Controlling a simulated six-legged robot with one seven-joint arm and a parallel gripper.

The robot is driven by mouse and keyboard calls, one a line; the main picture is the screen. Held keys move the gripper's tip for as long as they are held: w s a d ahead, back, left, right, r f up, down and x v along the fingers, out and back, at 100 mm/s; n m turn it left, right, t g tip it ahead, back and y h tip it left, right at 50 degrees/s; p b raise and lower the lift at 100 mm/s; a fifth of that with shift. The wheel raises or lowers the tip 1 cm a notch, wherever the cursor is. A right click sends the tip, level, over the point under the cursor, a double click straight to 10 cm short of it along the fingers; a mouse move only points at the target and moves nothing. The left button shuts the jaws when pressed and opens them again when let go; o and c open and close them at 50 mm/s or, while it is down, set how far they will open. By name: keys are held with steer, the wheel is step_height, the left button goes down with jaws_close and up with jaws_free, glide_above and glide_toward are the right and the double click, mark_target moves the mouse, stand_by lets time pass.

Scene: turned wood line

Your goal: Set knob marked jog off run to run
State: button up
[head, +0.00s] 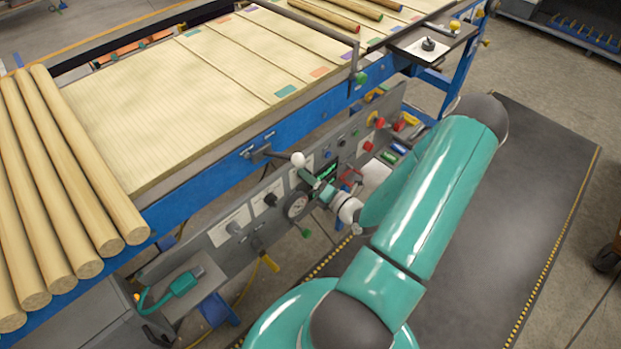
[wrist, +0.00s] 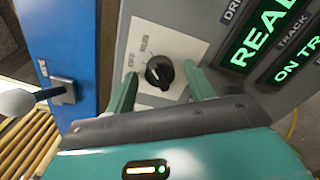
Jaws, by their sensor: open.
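The knob (wrist: 159,72) is a black round dial on a pale label plate (wrist: 178,42) in the wrist view. A light mark shows on the left part of its face. Small print stands above and left of it, one word looking like RUN; I cannot tell which word the mark meets. My gripper (wrist: 160,80) is open, with one green finger left of the knob and one right of it. I see no contact with the knob. In the head view my gripper (head: 319,188) is at the grey control panel (head: 222,232), and the knob is not clearly visible there.
A green-lit display (wrist: 262,38) is right of the knob. A white ball-ended lever (wrist: 18,102) and a blue rail (wrist: 62,40) are to the left. The panel carries a gauge (head: 296,205) and other controls. Round wood poles (head: 75,150) lie at far left.

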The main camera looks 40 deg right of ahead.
steer(key=s, duration=1.4)
steer(key=shift+d, duration=0.2)
steer(key=shift+w, duration=0.1)
steer(key=w+a+r+n+g+y, duration=0.3)
steer(key=a+r+n+g+y, duration=0.35)
steer(key=n, duration=0.65)
steer(key=w+a+r+n+g+y, duration=0.3)
steer(key=a+r+n+g, duration=0.5)
steer(key=a+n, duration=0.45)
steer(key=s+a+r+n+t+h, duration=0.1)
steer(key=a+r+n+h, duration=0.3)
steer(key=r+n, duration=0.5)
steer(key=s+a+r+n+t+h, duration=0.1)
steer(key=a+r+n+h, duration=0.3)
steer(key=r+n, duration=0.5)
steer(key=n+h, duration=0.2)
steer(key=n, duration=0.2)
steer(key=shift+s+a+r, duration=0.2)
steer(key=shift+s, duration=0.2)
